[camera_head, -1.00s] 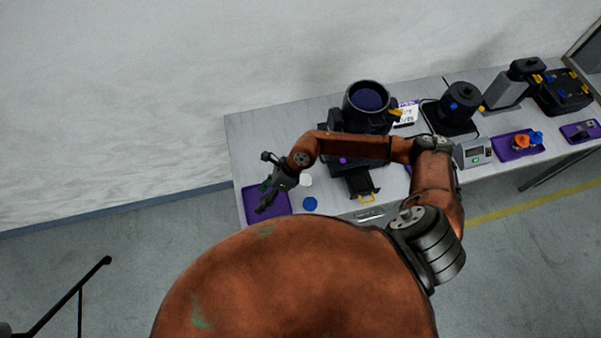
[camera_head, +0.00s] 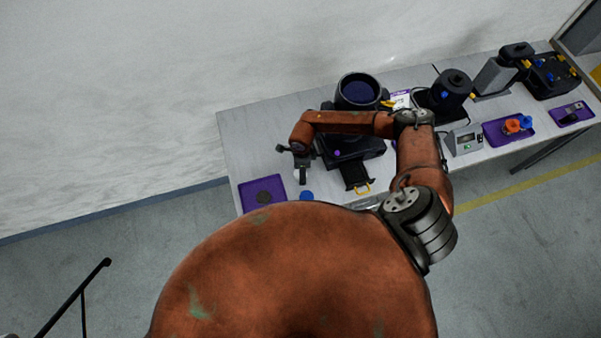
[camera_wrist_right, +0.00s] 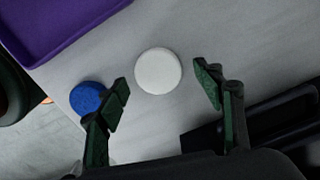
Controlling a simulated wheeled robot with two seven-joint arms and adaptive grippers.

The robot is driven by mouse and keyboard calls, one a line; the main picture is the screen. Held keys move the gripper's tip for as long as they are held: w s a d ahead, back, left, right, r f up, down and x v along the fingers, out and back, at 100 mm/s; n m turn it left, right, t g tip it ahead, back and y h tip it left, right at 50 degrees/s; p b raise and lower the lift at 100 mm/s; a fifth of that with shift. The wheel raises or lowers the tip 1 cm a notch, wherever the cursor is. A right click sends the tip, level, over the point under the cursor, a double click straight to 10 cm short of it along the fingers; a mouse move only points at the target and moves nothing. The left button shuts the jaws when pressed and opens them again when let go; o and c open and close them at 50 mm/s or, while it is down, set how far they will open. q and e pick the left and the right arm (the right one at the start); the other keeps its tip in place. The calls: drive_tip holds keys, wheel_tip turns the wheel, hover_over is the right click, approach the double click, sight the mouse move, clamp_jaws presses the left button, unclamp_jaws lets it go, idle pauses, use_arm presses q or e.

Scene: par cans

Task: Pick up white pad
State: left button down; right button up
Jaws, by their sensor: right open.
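The white pad (camera_wrist_right: 158,71) is a round disc lying flat on the grey table (camera_wrist_right: 165,120) in the right wrist view. My right gripper (camera_wrist_right: 163,88) is open and empty, its two green-padded fingers to the left and right of the pad's near side. The pad lies just beyond the fingertips, in line with the gap between them. In the head view my right gripper (camera_head: 302,174) points down over the table's left part and hides the pad. My left gripper is in neither view.
A blue disc (camera_wrist_right: 87,97) lies beside the left finger. A purple tray (camera_head: 246,198) with a dark round pad (camera_head: 264,197) is at the table's left end. A black machine with a drawer (camera_head: 354,176) stands right of the gripper.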

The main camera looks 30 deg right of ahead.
drive_tip(key=shift+f, duration=0.3)
drive_tip(key=shift+c, duration=0.4)
drive_tip(key=c, duration=0.8)
drive_tip(key=shift+r, duration=0.1)
